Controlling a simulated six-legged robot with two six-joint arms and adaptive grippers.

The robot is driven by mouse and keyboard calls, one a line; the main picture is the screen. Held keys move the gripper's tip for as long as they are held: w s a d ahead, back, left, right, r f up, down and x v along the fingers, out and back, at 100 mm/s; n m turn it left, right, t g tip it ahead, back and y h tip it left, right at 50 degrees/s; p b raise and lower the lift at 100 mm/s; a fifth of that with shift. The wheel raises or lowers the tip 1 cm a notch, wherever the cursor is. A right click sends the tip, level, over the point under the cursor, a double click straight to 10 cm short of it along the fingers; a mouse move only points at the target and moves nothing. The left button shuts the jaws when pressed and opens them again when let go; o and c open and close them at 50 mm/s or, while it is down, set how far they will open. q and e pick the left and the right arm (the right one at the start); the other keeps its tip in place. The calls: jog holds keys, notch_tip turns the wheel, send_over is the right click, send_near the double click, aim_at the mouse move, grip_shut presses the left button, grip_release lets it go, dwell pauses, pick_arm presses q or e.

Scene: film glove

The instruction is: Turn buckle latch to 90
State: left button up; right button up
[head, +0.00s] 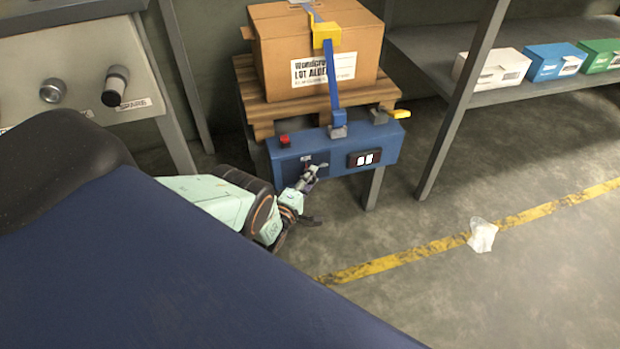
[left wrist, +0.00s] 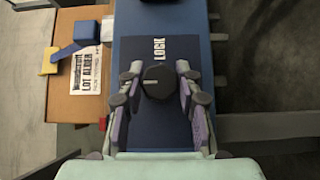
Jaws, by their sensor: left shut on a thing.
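A blue box-shaped unit (head: 345,152) carries a red button (head: 284,140), a display with two lit white marks (head: 363,158), and a blue strap (head: 331,80) in a grey buckle (head: 338,130). In the left wrist view, a black round knob (left wrist: 161,83) sits on a dark plate beside the word LOCK. A pale line on the knob points left in that view. My left gripper (head: 311,172) is at the unit's front; its fingers (left wrist: 159,72) lie on both sides of the knob, shut on it. The knob is mostly hidden in the head view. My right gripper is not in view.
A strapped cardboard box (head: 315,50) sits on a wooden pallet (head: 262,105) behind the unit. A yellow-tipped lever (head: 400,114) stands at its right end. A shelf (head: 440,80) holds white, blue and green boxes. The floor right of the unit is mostly clear, with a crumpled white bag (head: 482,236).

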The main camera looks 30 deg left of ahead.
pick_arm(q)
jog(key=c, duration=0.5)
